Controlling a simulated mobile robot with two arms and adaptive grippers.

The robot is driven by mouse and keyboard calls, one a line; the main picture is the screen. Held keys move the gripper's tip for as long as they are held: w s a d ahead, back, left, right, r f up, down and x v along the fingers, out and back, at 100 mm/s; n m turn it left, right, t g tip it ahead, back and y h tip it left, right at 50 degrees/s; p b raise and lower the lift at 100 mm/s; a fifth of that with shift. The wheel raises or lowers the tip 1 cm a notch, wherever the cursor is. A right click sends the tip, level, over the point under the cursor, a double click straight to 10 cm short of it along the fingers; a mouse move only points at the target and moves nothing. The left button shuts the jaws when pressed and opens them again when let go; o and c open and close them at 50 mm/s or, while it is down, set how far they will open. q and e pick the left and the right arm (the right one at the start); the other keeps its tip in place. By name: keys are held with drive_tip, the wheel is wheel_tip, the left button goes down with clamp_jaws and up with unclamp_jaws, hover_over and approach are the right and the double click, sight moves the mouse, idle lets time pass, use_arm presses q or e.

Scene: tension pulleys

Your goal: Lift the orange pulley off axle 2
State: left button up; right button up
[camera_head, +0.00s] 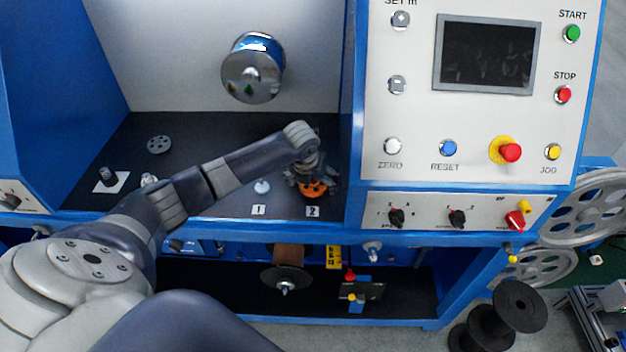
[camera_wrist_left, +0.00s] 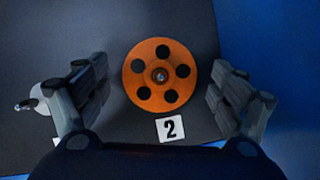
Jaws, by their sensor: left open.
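The orange pulley (camera_head: 314,190) sits on axle 2, just behind the white label "2" (camera_head: 312,211), on the dark machine deck. In the left wrist view the orange pulley (camera_wrist_left: 160,75) is a disc with several round holes, with the axle tip (camera_wrist_left: 161,76) showing in its centre. My left gripper (camera_head: 311,180) is above the pulley and partly covers it. In the left wrist view my left gripper (camera_wrist_left: 158,95) is open, with one finger on each side of the pulley and gaps between. My right gripper is not in view.
Axle 1 (camera_head: 262,187) stands bare behind label "1" (camera_head: 258,210), left of the pulley. A grey pulley (camera_head: 159,144) lies further back left. The blue control cabinet (camera_head: 352,150) rises close on the right. A metal spool (camera_head: 252,70) projects from the back wall.

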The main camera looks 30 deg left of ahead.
use_arm(q)
drive_tip(key=shift+f, duration=0.2)
drive_tip(key=c, duration=1.3)
drive_tip(key=shift+o, duration=0.2)
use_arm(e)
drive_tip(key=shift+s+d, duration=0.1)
use_arm(q)
drive_tip(key=shift+r, duration=0.1)
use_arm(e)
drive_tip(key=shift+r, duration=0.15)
use_arm(q)
drive_tip(key=shift+r+p, duration=0.25)
drive_tip(key=shift+p, duration=0.15)
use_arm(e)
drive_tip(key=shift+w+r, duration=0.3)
use_arm(q)
drive_tip(key=shift+r+p, duration=0.45)
drive_tip(key=shift+p, duration=0.05)
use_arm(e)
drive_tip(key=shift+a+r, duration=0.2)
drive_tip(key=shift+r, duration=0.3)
use_arm(q)
drive_tip(key=shift+r+p, duration=0.9)
drive_tip(key=shift+p, duration=0.2)
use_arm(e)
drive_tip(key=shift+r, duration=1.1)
use_arm(q)
drive_tip(key=shift+r, duration=0.1)
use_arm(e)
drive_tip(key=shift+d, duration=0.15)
